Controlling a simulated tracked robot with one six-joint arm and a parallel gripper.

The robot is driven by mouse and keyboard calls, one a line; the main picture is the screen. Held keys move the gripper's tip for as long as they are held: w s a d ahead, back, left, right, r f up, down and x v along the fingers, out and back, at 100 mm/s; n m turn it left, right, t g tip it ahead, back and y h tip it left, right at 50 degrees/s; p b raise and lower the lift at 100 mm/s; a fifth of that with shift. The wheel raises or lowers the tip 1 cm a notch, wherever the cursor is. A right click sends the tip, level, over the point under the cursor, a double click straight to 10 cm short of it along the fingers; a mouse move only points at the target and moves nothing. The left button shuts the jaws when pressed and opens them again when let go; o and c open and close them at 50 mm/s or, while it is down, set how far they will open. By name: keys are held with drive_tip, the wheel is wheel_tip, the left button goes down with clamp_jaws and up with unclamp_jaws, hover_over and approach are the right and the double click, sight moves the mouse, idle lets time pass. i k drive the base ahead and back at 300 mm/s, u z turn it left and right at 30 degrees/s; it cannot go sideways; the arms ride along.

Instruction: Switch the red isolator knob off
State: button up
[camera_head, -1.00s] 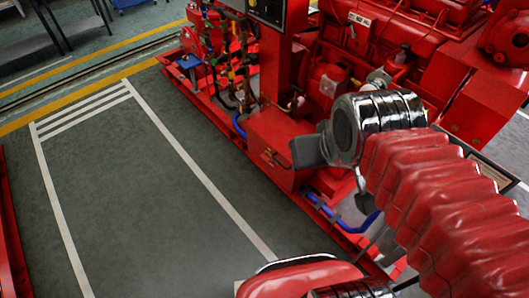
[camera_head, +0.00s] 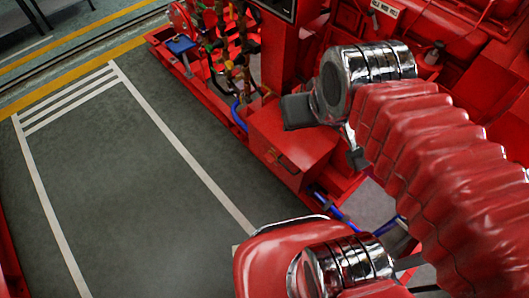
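The red isolator knob cannot be made out in this view. The red pumpset frame carries a red upright cabinet (camera_head: 287,48) with a dark panel (camera_head: 280,8) cut off by the top edge. My arm crosses the right side. A dark grey block (camera_head: 298,111) shows at the left of its silver joint, in front of a red box (camera_head: 290,140). I cannot tell whether this block belongs to my gripper. No fingertips show, and nothing is seen held.
The red skid base (camera_head: 205,93) runs diagonally, with blue hoses (camera_head: 330,205) low beside it. A blue-topped stand (camera_head: 181,46) is at the upper left. The grey floor (camera_head: 110,190) with white lines on the left is clear.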

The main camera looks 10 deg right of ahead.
sight(269, 156)
drive_tip(key=z, duration=0.05)
drive_tip(key=k, duration=0.65)
drive_tip(key=u, duration=0.25)
drive_tip(key=i, duration=0.55)
drive_tip(key=u, duration=1.15)
drive_tip(key=i, duration=0.9)
drive_tip(key=u, duration=0.45)
